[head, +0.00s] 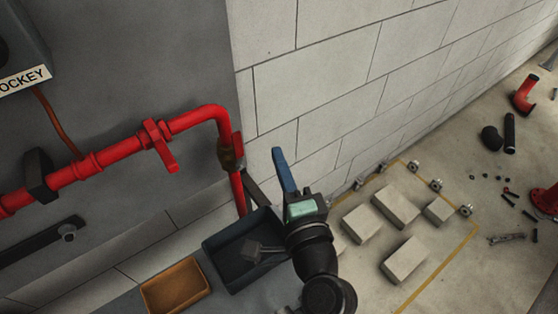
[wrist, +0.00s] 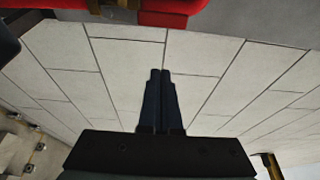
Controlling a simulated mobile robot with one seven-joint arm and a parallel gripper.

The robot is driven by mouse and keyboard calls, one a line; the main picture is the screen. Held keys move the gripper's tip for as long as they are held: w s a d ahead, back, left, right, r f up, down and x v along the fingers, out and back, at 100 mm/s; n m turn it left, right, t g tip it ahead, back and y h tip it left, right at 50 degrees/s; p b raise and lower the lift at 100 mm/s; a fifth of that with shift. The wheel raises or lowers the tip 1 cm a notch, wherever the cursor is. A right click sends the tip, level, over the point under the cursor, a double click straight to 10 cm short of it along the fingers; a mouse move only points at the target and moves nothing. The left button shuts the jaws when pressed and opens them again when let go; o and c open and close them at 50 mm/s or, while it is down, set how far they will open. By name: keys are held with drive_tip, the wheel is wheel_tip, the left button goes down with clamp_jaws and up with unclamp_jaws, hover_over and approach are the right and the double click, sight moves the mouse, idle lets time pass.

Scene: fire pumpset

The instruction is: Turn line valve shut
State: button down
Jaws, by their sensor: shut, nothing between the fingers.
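A red pipe (head: 110,152) runs along the grey panel and bends down at its right end. On the downward leg sits a brass-coloured valve body (head: 228,158) with a red handle (head: 237,145) beside it. A red lever-like piece (head: 163,150) hangs from the horizontal run; I cannot tell which of the two is the line valve. My gripper (head: 278,152) is right of the downward leg, apart from it in the picture, with blue fingers pointing up. In the wrist view my gripper (wrist: 160,72) is shut and empty. A red part (wrist: 168,18) shows beyond the fingertips.
A dark bin (head: 230,272) and an orange tray (head: 175,290) stand below the pipe. A block wall (head: 360,70) rises behind my gripper. Grey blocks (head: 396,204) lie on the floor inside a yellow outline. Loose red and black pipe parts (head: 525,95) lie farther right.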

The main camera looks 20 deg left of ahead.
sight(238, 152)
drive_tip(key=a, duration=0.2)
drive_tip(key=w+a+p, duration=0.1)
drive_tip(key=a+p, duration=0.1)
drive_tip(key=a, duration=0.1)
drive_tip(key=shift+w+a, duration=0.35)
idle(0.3)
drive_tip(key=shift+s+a+n+b, duration=0.25)
drive_tip(key=shift+n+b, duration=0.15)
drive_tip(key=shift+b, duration=0.1)
